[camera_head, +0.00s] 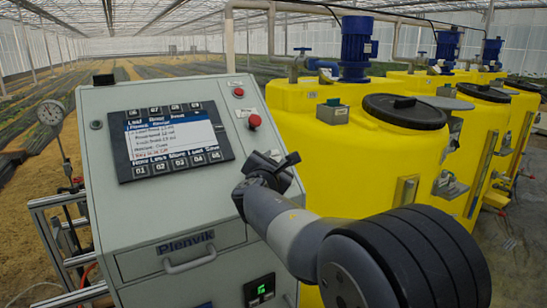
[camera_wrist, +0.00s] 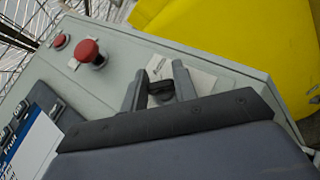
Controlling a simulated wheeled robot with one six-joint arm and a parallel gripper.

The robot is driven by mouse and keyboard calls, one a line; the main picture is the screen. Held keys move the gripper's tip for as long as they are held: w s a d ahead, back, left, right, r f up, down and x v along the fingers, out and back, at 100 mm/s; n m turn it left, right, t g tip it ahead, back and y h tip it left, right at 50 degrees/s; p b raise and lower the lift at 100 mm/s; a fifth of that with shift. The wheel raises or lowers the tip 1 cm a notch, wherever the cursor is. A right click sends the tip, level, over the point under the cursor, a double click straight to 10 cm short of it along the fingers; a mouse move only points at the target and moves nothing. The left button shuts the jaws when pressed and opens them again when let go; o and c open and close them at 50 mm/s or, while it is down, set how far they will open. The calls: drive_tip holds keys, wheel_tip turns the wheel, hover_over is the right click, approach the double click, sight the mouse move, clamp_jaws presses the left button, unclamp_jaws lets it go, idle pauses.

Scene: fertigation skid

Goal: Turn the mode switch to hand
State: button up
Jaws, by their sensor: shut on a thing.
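The mode switch appears as a small black knob (camera_wrist: 160,89) on the sloping face of the grey control cabinet (camera_head: 165,204), with a pale label plate (camera_wrist: 192,75) around it. My gripper (camera_head: 270,161) is at the right side of that face, below the red buttons. In the wrist view its two grey fingers (camera_wrist: 158,80) stand on either side of the knob and are shut on it. My gripper hides the switch in the head view. The label's wording and the exact angle of the knob cannot be read.
A red mushroom button (camera_head: 254,121) and a smaller red button (camera_head: 239,91) sit above the gripper. A display panel (camera_head: 178,140) with keys is to the left, and a drawer handle (camera_head: 190,261) is below. Yellow tanks (camera_head: 300,97) stand close on the right.

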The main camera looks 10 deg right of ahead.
drive_tip(key=m+g+h+p, duration=0.1)
drive_tip(key=p, duration=0.1)
drive_tip(key=m+g+h+p, duration=0.1)
drive_tip(key=m+g+p, duration=0.1)
drive_tip(key=m+g+h+p, duration=0.1)
drive_tip(key=m+p, duration=0.1)
drive_tip(key=shift+r+g, duration=0.3)
drive_tip(key=shift+c, duration=0.2)
drive_tip(key=m+g+p, duration=0.2)
drive_tip(key=shift+f+p, duration=0.1)
drive_tip(key=shift+p, duration=0.25)
drive_tip(key=shift+f+m+g+p, duration=0.15)
drive_tip(key=shift+m+g+p, duration=0.25)
drive_tip(key=shift+m+p, duration=0.2)
drive_tip(key=shift+f, duration=0.1)
drive_tip(key=shift+o, duration=0.2)
drive_tip(key=o, duration=1)
drive_tip(key=shift+c, duration=0.2)
